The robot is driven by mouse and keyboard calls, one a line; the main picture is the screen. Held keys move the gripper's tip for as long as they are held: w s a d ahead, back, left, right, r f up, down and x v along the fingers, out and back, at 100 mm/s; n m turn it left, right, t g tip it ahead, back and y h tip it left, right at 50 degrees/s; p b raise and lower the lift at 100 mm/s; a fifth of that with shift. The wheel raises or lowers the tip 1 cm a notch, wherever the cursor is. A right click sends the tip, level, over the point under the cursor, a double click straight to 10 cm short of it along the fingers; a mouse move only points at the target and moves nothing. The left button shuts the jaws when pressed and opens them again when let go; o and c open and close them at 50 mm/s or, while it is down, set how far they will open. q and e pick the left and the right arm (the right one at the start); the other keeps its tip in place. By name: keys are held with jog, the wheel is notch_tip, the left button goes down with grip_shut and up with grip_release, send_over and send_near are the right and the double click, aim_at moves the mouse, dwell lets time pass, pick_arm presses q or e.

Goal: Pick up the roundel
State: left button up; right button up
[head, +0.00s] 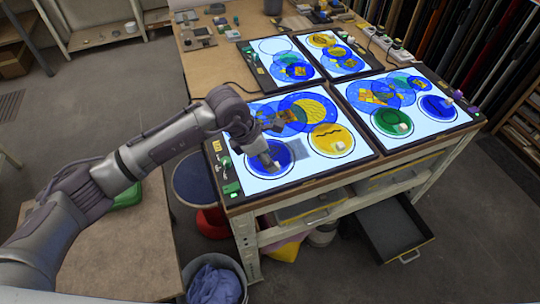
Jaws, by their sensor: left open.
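Several round glass roundels lie on lit white panels on the workbench. On the near left panel (222,137) are a blue roundel (284,157) and a yellow roundel (327,131) with a dark wavy line. On the near right panel are a green roundel (387,121) and another blue roundel (436,110). Small pale blocks sit on the yellow, green and right blue roundels. My left gripper (269,163) is open over the near left blue roundel and hides part of it. I cannot tell whether its fingers touch the glass. My right gripper is not in view.
Two more lit panels with overlapping coloured discs lie behind, one of them the far left panel (267,47). An open drawer (396,231) juts out below the bench's front. A stool (193,180) and a bucket (214,283) stand left of the bench. Sheet racks line the right.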

pick_arm(q)
jog(key=shift+w+d+f+p, duration=0.1)
jog(key=shift+d+f+p, duration=0.1)
jog(key=shift+f+p, duration=0.15)
jog(key=p+x, duration=0.1)
jog(key=x, duration=0.2)
jog(key=shift+w+d+f, duration=0.1)
jog(key=shift+w+d, duration=0.05)
jog(key=shift+w, duration=0.05)
jog(key=shift+w+d+f, duration=0.1)
jog(key=shift+f, duration=0.3)
grip_shut()
